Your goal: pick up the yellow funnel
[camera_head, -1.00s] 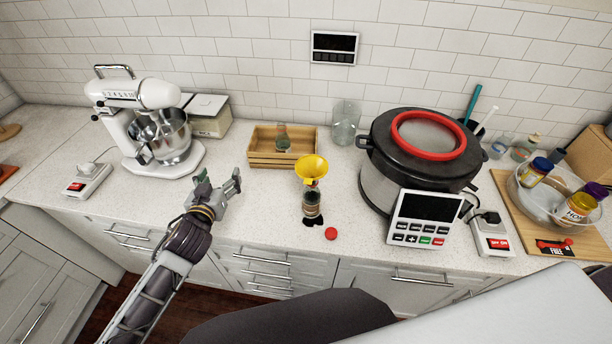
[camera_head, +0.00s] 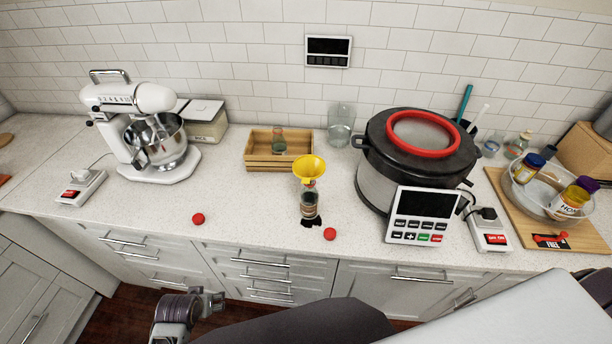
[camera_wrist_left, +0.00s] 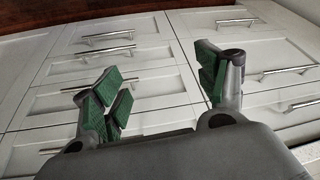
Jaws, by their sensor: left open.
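The yellow funnel (camera_head: 309,169) sits in the mouth of a dark glass bottle (camera_head: 310,206) that stands upright near the front edge of the counter, in the head view. My left gripper (camera_head: 212,299) is low at the bottom of the head view, in front of the cabinets and below the counter edge, well apart from the funnel. In the left wrist view its green-padded fingers (camera_wrist_left: 165,85) are spread wide with nothing between them, facing cabinet drawers. The funnel is not in the wrist view. My right gripper is not in view.
Red caps lie on the counter left (camera_head: 198,219) and right (camera_head: 330,234) of the bottle. A wooden crate (camera_head: 262,163) with a small bottle stands behind. A large cooker (camera_head: 384,178) is at right, a mixer (camera_head: 160,170) at left.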

